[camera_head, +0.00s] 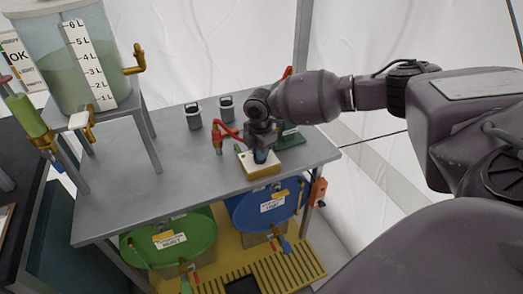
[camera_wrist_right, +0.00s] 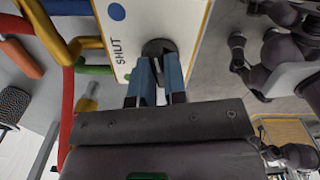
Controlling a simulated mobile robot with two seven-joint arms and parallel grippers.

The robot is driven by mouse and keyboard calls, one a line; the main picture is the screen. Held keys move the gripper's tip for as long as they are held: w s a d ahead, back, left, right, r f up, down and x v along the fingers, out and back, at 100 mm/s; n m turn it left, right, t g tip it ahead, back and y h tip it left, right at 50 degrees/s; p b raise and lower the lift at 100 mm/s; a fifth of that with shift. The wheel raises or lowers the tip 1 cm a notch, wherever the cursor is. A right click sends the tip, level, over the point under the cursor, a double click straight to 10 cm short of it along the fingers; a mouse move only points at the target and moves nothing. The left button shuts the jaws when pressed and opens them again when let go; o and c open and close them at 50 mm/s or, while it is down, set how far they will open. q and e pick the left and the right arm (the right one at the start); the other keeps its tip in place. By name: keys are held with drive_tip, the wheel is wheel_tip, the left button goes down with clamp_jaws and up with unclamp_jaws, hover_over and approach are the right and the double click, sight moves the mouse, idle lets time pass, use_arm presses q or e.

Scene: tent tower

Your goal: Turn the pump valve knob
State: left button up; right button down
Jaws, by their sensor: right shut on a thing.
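The pump valve is a small white box (camera_head: 261,170) with a yellow edge, standing on the grey table near its front right. In the right wrist view its white face (camera_wrist_right: 118,35) carries the word SHUT and a blue dot. A dark round knob (camera_wrist_right: 158,47) sits on that face. My right gripper (camera_head: 262,155) comes down on the box from above. In the right wrist view its blue fingers (camera_wrist_right: 157,75) are closed on the knob, partly hiding it. My left gripper does not show clearly in either view.
The grey table (camera_head: 180,176) holds a tall tank (camera_head: 62,60) on a stand at left, two small grey canisters (camera_head: 193,117) and red piping (camera_head: 217,138) beside the valve. A green drum (camera_head: 170,238) and a blue drum (camera_head: 262,206) stand below. The table's front middle is clear.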

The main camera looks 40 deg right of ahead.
drive_tip(key=shift+r+m+p, duration=0.25)
drive_tip(key=shift+m+p, duration=0.35)
drive_tip(key=shift+m, duration=0.2)
drive_tip(key=m+p, duration=0.2)
drive_tip(key=m, duration=0.1)
drive_tip(key=shift+a+m+p, duration=0.1)
drive_tip(key=shift+m+p, duration=0.2)
drive_tip(key=shift+p, duration=0.05)
drive_tip(key=m+p, duration=0.2)
drive_tip(key=m, duration=0.1)
drive_tip(key=shift+f, duration=0.1)
drive_tip(key=shift+f+m+p, duration=0.1)
drive_tip(key=shift+m+p, duration=0.6)
drive_tip(key=shift+m, duration=0.2)
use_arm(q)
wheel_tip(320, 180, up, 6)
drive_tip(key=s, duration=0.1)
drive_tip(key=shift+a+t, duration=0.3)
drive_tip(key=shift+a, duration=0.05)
use_arm(e)
drive_tip(key=shift+f+m, duration=0.1)
drive_tip(key=shift+m, duration=0.3)
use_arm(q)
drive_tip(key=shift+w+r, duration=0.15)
use_arm(e)
drive_tip(key=c, duration=1.2)
unclamp_jaws()
drive_tip(key=shift+o, duration=0.2)
